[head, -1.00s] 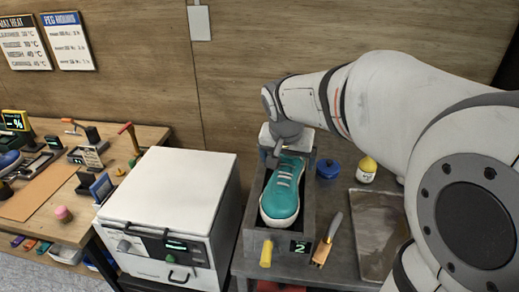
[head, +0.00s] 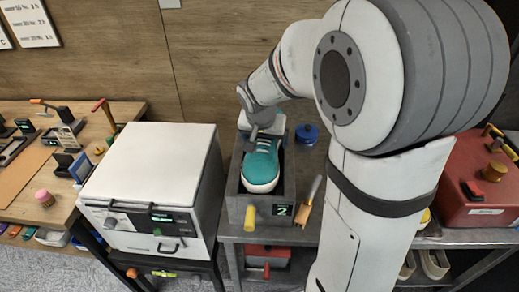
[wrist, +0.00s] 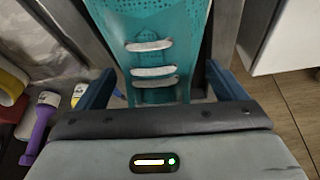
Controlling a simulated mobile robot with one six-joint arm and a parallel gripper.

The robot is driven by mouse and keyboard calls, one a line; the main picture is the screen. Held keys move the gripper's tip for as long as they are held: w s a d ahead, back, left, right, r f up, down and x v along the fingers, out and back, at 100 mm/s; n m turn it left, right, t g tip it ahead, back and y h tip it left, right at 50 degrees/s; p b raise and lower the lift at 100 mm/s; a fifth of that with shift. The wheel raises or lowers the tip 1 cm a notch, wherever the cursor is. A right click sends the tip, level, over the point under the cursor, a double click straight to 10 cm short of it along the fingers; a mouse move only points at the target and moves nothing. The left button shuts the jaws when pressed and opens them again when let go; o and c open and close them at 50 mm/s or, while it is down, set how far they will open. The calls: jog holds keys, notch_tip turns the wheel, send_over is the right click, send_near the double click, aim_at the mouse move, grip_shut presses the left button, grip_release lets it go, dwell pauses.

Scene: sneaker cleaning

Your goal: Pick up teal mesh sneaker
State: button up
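The teal mesh sneaker (head: 261,163), with pale laces and a white toe rim, sits in a narrow grey open-topped tray (head: 265,214) marked "2", toe towards the tray's front. My gripper (head: 264,130) is over the sneaker's rear and hides its heel in the head view. In the wrist view, the sneaker's laced upper (wrist: 152,82) lies between the two blue fingers of my gripper (wrist: 160,82). The fingers are spread, with a visible gap on both sides of the shoe.
A white boxy machine (head: 150,180) stands close left of the tray. A blue lidded jar (head: 306,134) and a wooden-handled tool (head: 309,198) are to its right. A red case (head: 480,185) is at far right. A wooden workbench (head: 25,165) with tools is at left.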

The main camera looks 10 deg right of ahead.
jog(key=c, duration=1.2)
jog(key=shift+r, duration=0.15)
